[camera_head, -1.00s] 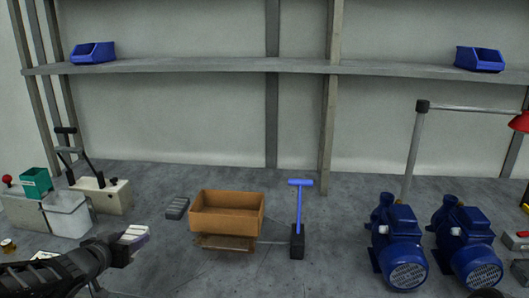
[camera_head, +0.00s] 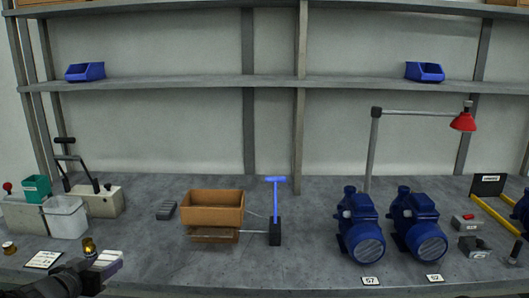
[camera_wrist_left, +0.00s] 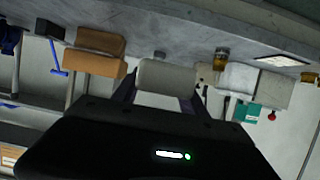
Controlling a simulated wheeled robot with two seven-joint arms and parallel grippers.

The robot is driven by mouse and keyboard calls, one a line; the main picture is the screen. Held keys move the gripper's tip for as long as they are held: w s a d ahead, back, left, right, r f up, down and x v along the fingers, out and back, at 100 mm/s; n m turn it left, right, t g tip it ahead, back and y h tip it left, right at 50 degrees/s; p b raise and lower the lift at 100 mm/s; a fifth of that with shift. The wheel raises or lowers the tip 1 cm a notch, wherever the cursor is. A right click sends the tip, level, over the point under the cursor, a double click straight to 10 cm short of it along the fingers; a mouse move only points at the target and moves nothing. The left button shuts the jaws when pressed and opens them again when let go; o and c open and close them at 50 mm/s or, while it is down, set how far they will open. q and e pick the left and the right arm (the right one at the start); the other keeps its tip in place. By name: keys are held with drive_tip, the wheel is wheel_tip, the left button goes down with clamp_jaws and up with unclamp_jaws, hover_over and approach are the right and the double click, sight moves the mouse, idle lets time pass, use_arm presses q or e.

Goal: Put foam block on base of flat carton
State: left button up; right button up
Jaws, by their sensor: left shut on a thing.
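My left gripper (camera_head: 92,272) is at the lower left of the head view, in front of the bench. It is shut on a pale grey-white block, the foam block (camera_head: 105,262); in the left wrist view the block (camera_wrist_left: 166,76) sits between the fingers. An open brown carton (camera_head: 212,216) stands at the middle left of the bench, to the right of the gripper and apart from it. A flatter brown piece (camera_head: 213,236) shows beneath its front; the carton's inner base is mostly hidden. The carton also shows in the left wrist view (camera_wrist_left: 94,65). My right gripper is not in view.
A blue T-handled tool (camera_head: 276,210) stands just right of the carton and a dark grey block (camera_head: 166,211) lies to its left. Blue pumps (camera_head: 360,235) stand further right. A white bin (camera_head: 65,219) and a green box (camera_head: 36,188) are at left. The front middle bench is clear.

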sight(118, 254)
use_arm(q)
drive_tip(key=shift+w+f, duration=0.15)
drive_tip(key=shift+w, duration=0.25)
drive_tip(key=shift+w+a+r, duration=0.1)
drive_tip(key=shift+a+r, duration=0.1)
drive_tip(key=shift+r, duration=0.6)
drive_tip(key=shift+w+d, duration=0.5)
drive_tip(key=shift+d, duration=0.1)
drive_tip(key=shift+w+d+f+n+y+p, duration=0.1)
drive_tip(key=shift+w+d+n+y+p, duration=0.05)
drive_tip(key=shift+d+n+y+p, duration=0.15)
drive_tip(key=shift+w+d+f+n+y+p, duration=0.1)
drive_tip(key=shift+w+d+y+p, duration=0.1)
drive_tip(key=shift+d, duration=0.2)
drive_tip(key=d+f+p, duration=0.2)
drive_tip(key=d, duration=0.8)
drive_tip(key=d+f+h+p, duration=0.1)
drive_tip(key=d+f+p, duration=0.1)
drive_tip(key=d, duration=0.9)
drive_tip(key=shift+w+f+m, duration=0.15)
drive_tip(key=shift+f+m, duration=0.25)
drive_tip(key=shift+f, duration=0.35)
